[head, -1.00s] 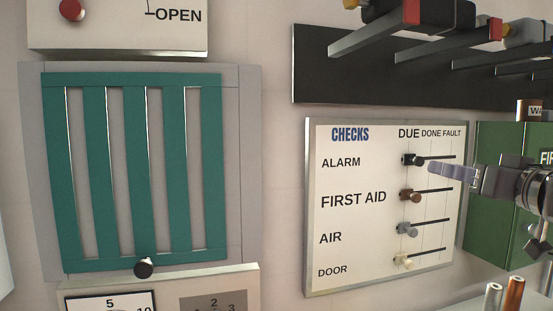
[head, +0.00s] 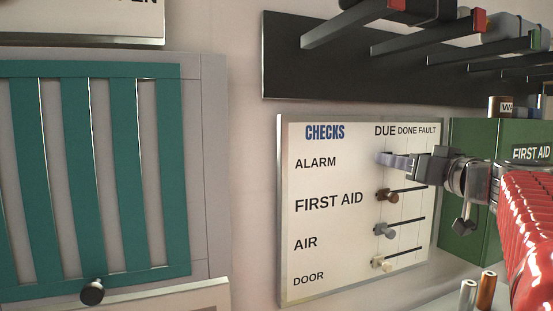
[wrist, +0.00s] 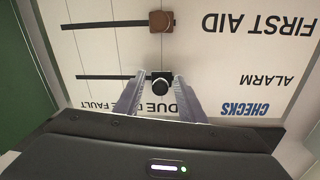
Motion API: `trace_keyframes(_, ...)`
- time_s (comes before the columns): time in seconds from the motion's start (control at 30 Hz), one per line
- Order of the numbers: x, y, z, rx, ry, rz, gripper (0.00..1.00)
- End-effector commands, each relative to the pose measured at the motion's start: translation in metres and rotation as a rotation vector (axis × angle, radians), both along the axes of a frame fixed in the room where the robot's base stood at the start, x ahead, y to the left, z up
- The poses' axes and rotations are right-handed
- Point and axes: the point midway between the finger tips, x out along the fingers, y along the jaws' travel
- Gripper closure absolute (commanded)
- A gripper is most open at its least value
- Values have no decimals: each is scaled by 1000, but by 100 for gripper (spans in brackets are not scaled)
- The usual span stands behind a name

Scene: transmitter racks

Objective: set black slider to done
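The white CHECKS board (head: 340,240) has columns DUE, DONE and FAULT. In the wrist view, which shows the board upside down, the black slider (wrist: 161,84) stands at the DUE end of its ALARM-row track. It lines up with the brown slider (wrist: 161,21) of the FIRST AID row. My gripper (wrist: 159,80) has its two grey fingers on either side of the black slider, with a narrow gap visible, so it looks open around it. In the head view my gripper (head: 383,158) reaches in from the right and hides the black slider.
Below are the brown slider (head: 387,195), a grey slider (head: 384,230) and a cream slider (head: 382,263), all under DUE. A green FIRST AID box (head: 470,235) is close on the right. A dark rack (head: 285,60) with protruding bars overhangs the board.

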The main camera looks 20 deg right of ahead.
Motion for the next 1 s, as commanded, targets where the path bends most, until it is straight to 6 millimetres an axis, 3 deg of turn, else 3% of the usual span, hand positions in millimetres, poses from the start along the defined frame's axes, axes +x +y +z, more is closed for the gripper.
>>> trace_keyframes(0.1,0,1,0,0,0,1,65)
trace_keyframes(0.6,0,1,0,0,0,2,100)
trace_keyframes(1.0,4,0,-1,2,1,10,100)
